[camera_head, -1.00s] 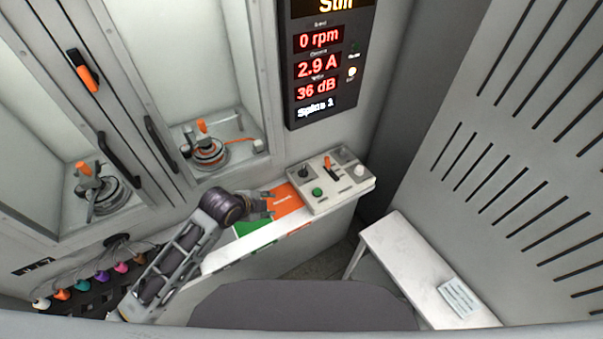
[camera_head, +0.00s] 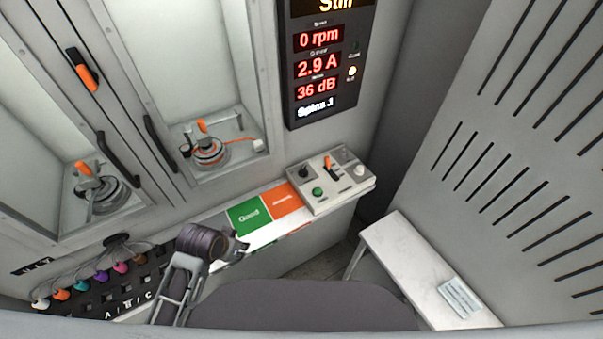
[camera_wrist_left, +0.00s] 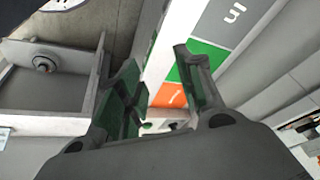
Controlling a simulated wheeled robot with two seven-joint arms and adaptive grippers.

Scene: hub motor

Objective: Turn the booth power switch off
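The control box (camera_head: 330,190) sits at the right end of the white ledge. It carries a lever switch with an orange handle (camera_head: 328,163), a black knob (camera_head: 304,172), a green button (camera_head: 318,191) and a white knob (camera_head: 359,170). The labels are too small to read, so I cannot tell which control is the booth power switch or its position. My left gripper (camera_head: 238,247) is left of and below the box, apart from it, by the ledge's front edge. In the left wrist view its fingers (camera_wrist_left: 160,70) are apart with nothing between them. My right gripper is out of view.
A green pad (camera_head: 249,215) and an orange pad (camera_head: 283,198) lie on the ledge left of the box. The display (camera_head: 325,65) above reads 0 rpm, 2.9 A and 36 dB. Motors stand in two bays at left. A white bench (camera_head: 405,260) stands at right.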

